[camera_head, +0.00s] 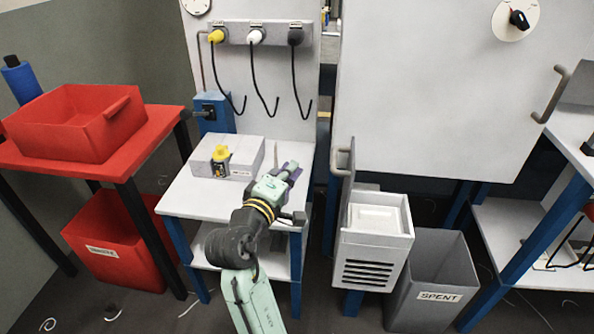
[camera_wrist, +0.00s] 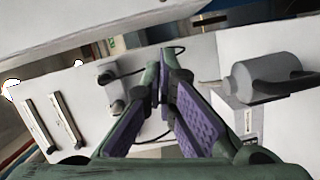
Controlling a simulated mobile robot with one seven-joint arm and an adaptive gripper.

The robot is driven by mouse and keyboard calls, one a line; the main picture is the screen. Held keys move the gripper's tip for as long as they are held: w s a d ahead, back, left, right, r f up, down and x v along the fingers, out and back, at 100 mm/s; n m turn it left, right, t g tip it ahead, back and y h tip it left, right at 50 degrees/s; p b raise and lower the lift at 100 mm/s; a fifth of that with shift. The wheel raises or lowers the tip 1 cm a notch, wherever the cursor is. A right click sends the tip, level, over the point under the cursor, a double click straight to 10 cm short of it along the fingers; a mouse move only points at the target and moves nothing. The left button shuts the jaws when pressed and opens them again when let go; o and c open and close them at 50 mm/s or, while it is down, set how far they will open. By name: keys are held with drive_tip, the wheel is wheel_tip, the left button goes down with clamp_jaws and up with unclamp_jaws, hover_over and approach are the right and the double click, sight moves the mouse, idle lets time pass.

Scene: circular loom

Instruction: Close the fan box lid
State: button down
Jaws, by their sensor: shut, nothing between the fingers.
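The fan box (camera_head: 372,270) is a white box with dark slots in its front, right of centre in the head view. Its top is open and shows a pale recessed inside. The lid (camera_head: 346,190) is a grey panel standing upright along the box's left side, with a handle (camera_head: 343,155) near its top. My gripper (camera_head: 291,169) is left of the lid, apart from it, over the right side of the white table. In the wrist view my gripper (camera_wrist: 163,88) shows purple finger pads with the tips together, holding nothing. I cannot clearly identify the fan box in the wrist view.
A white table (camera_head: 185,195) carries a light box (camera_head: 246,155) and a yellow-topped device (camera_head: 221,160). A grey SPENT bin (camera_head: 437,285) stands right of the fan box. A large white panel (camera_head: 430,90) rises behind. A grey cylinder (camera_wrist: 262,77) shows in the wrist view.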

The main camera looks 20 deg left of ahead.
drive_tip(key=w+d+f+p, duration=0.1)
drive_tip(key=w+d+p, duration=0.1)
drive_tip(key=w, duration=0.6)
drive_tip(key=shift+w+d+f, duration=0.15)
drive_tip(key=shift+w+d, duration=0.05)
drive_tip(key=shift+d, duration=0.6)
